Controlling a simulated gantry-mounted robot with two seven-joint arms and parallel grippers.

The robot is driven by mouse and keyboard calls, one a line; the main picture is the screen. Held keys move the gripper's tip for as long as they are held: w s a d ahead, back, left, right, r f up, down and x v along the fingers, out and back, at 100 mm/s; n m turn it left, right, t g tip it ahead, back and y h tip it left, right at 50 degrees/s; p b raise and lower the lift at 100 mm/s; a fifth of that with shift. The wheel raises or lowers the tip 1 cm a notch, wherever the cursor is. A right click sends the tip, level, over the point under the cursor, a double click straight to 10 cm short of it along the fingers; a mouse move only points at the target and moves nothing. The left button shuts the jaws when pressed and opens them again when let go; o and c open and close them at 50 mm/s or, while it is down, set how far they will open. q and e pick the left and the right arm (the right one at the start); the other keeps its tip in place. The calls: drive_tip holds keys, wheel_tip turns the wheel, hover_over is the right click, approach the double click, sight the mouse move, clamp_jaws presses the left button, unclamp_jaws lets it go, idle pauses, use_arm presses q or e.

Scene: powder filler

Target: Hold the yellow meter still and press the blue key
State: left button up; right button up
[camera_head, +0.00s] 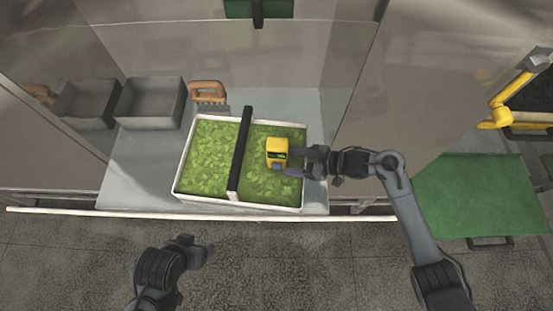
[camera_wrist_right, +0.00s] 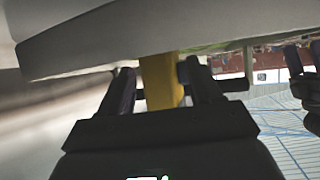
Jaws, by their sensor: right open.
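The yellow meter (camera_head: 278,148) stands in the right half of a white tray full of green leaves. It has a dark display, and a small blue-grey part (camera_head: 276,166) shows at its lower edge; I cannot tell for sure that this is the blue key. My right gripper (camera_head: 294,162) is open at the meter's right side. In the right wrist view, the meter's yellow body (camera_wrist_right: 160,82) shows between the two fingers; contact is unclear. My left gripper (camera_head: 203,250) is in front of the bench, away from the tray; its jaw opening is unclear.
The white tray (camera_head: 240,204) has a black bar (camera_head: 241,150) across its middle, left of the meter. Grey bins (camera_head: 150,103) and an orange-handled brush (camera_head: 208,92) stand behind it to the left. A green surface (camera_head: 480,195) lies at the right.

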sight(281, 161)
use_arm(q)
drive_tip(key=shift+a+f+b, duration=0.15)
drive_tip(key=shift+f+b, duration=0.8)
drive_tip(key=shift+f, duration=0.4)
use_arm(e)
drive_tip(key=shift+x, duration=2.55)
drive_tip(key=c, duration=0.5)
use_arm(q)
clamp_jaws()
use_arm(e)
drive_tip(key=shift+c, duration=0.3)
